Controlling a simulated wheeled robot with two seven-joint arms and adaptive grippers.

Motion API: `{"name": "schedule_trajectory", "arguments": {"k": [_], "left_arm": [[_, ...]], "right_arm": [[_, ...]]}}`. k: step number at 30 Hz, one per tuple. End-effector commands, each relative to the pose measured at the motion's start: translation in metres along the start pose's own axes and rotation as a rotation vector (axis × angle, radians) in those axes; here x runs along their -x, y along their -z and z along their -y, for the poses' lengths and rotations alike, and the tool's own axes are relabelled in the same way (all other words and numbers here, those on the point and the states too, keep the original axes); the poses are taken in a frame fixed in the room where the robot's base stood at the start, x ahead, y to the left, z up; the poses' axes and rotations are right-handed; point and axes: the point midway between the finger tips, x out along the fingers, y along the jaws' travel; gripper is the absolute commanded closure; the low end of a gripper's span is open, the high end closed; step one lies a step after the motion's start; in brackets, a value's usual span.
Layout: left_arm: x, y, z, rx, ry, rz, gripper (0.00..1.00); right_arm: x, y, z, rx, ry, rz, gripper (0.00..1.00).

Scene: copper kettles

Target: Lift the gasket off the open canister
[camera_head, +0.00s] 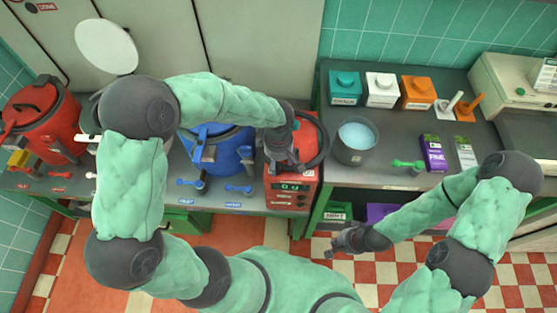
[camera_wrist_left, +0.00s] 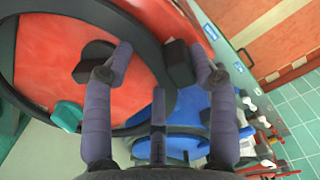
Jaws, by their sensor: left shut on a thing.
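The gasket, a large black ring (camera_head: 323,143), is over the red weighing scale (camera_head: 292,190). In the left wrist view the ring (camera_wrist_left: 145,120) curves across the red surface and passes between the fingers.
A red canister (camera_head: 45,115) stands far left and a blue canister (camera_head: 225,150) left of the scale. A dark pot of blue liquid (camera_head: 356,141) stands right of the scale. Small coloured valves lie along the front edge. Boxes (camera_head: 433,153) crowd the right counter.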

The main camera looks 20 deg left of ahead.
Motion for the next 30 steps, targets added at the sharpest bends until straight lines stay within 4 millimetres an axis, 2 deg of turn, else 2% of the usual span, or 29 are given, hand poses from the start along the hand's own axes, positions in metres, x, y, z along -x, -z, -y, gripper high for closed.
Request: {"name": "schedule_trajectory", "arguments": {"k": [10, 11, 13, 24, 30], "left_arm": [[-0.002, 0.000, -0.001, 0.000, -0.002, 0.000, 0.81], [-0.002, 0.000, -0.001, 0.000, -0.002, 0.000, 0.33], [-0.002, 0.000, -0.001, 0.000, -0.002, 0.000, 0.14], [-0.002, 0.000, 0.000, 0.000, -0.001, 0.000, 0.14], [0.018, 0.000, -0.001, 0.001, -0.004, 0.000, 0.14]], "right_arm": [[-0.002, 0.000, -0.001, 0.000, 0.000, 0.000, 1.00], [-0.002, 0.000, -0.001, 0.000, 0.000, 0.000, 1.00], [-0.002, 0.000, -0.001, 0.000, 0.000, 0.000, 1.00], [-0.003, 0.000, -0.001, 0.000, 0.000, -0.001, 1.00], [-0.003, 0.000, -0.001, 0.000, 0.000, 0.000, 1.00]]}}
